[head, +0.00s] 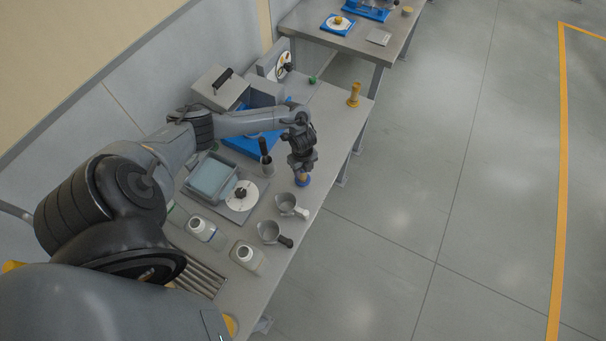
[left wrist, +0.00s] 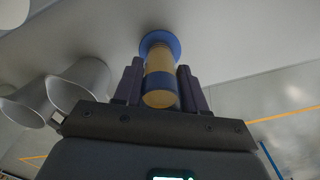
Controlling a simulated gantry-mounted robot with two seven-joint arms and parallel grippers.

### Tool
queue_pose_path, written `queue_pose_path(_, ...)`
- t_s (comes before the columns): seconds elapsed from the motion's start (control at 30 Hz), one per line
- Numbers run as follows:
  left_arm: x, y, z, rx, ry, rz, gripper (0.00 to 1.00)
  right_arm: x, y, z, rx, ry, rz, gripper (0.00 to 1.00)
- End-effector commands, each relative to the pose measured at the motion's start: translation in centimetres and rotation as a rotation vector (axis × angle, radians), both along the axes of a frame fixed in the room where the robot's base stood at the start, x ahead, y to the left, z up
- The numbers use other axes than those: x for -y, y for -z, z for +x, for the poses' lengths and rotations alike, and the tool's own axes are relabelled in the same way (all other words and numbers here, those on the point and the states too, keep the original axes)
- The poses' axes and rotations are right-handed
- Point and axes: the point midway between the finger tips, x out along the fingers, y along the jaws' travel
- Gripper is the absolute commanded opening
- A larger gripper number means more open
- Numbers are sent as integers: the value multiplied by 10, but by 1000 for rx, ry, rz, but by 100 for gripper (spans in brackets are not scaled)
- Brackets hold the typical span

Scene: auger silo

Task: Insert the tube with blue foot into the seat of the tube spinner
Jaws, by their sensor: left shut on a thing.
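My left gripper (head: 302,164) is shut on the tube with blue foot (head: 303,181) near the table's front edge. In the left wrist view the amber tube (left wrist: 158,62), with a blue band and a wide blue foot, sits between the two fingers of the gripper (left wrist: 160,88). The foot points toward the table; I cannot tell whether it touches it. A white disc with a dark hub (head: 241,195) lies on a grey plate beside a clear bluish box. It may be the tube spinner, but its seat cannot be made out. My right gripper is out of view.
Two grey scoops (head: 270,232) (head: 287,204) lie near the front edge. White-capped jars (head: 201,227) (head: 246,254) stand left of them. A dark-handled tool stands in a cup (head: 266,164). A yellow tube-like piece (head: 354,95) stands at the far corner. Bare tabletop lies between it and my gripper.

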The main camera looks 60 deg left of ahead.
Motion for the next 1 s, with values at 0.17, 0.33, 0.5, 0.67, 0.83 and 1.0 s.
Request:
queue_pose_path(0.17, 0, -16, 0, 1, 0, 0, 14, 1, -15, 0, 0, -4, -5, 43)
queue_pose_path(0.33, 0, -26, 0, 1, 0, 0, 14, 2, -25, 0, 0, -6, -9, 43)
queue_pose_path(0.5, 0, -34, 0, 1, 0, 0, 14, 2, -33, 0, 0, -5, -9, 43)
queue_pose_path(0.67, 0, -36, 0, 1, 0, 0, 14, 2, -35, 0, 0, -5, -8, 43)
queue_pose_path(0.83, 0, -35, 0, 1, 0, 0, 14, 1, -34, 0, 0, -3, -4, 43)
queue_pose_path(1.0, 0, -36, 1, 1, -5, 0, 14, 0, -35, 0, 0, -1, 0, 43)
